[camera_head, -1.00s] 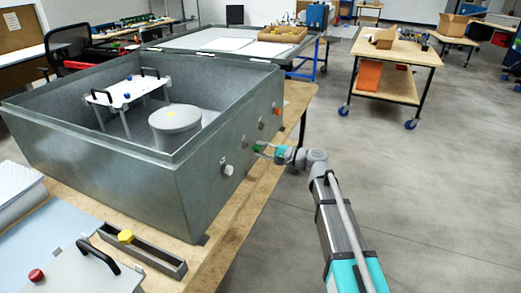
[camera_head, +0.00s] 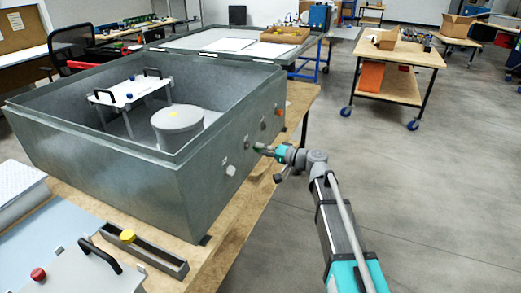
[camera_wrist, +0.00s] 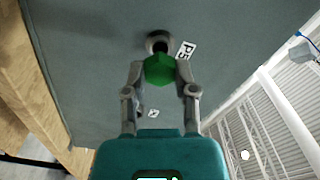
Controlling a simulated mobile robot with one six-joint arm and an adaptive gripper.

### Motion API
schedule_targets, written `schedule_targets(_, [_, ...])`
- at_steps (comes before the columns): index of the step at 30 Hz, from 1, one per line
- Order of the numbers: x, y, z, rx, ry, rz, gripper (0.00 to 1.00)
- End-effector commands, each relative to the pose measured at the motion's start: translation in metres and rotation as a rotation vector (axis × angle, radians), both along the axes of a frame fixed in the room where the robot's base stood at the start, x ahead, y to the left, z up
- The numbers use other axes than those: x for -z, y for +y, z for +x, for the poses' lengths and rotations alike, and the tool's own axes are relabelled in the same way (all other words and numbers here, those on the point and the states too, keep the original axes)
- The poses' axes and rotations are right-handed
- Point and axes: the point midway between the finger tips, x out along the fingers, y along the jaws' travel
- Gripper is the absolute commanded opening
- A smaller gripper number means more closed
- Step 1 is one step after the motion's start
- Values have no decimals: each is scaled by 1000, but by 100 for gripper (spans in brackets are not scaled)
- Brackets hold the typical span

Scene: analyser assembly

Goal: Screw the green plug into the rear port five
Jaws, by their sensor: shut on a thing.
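My gripper (camera_wrist: 159,72) is shut on the green plug (camera_wrist: 159,69) in the wrist view. The plug is a faceted green piece between the two fingertips. Right beyond it is a round port (camera_wrist: 157,40) in the grey metal wall, beside a white label reading P5 (camera_wrist: 187,50). The plug overlaps the port in this view, so I cannot tell how far it sits in it. In the head view my gripper (camera_head: 262,149) is at the right wall of the grey metal enclosure (camera_head: 190,195), and the plug is mostly hidden.
A white plug (camera_head: 231,170) and an orange plug (camera_head: 278,112) sit on the same wall, either side of my gripper. A grey cylinder (camera_head: 178,125) and a white plate with handles (camera_head: 126,95) are inside the enclosure.

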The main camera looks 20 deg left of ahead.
Motion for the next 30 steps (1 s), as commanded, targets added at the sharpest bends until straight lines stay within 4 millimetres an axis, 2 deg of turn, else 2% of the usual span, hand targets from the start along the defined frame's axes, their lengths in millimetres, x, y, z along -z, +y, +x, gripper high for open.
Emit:
schedule_targets(21, [0,4,0,0,-533,-42,0])
schedule_targets(30, [0,5,1,0,-648,-51,0])
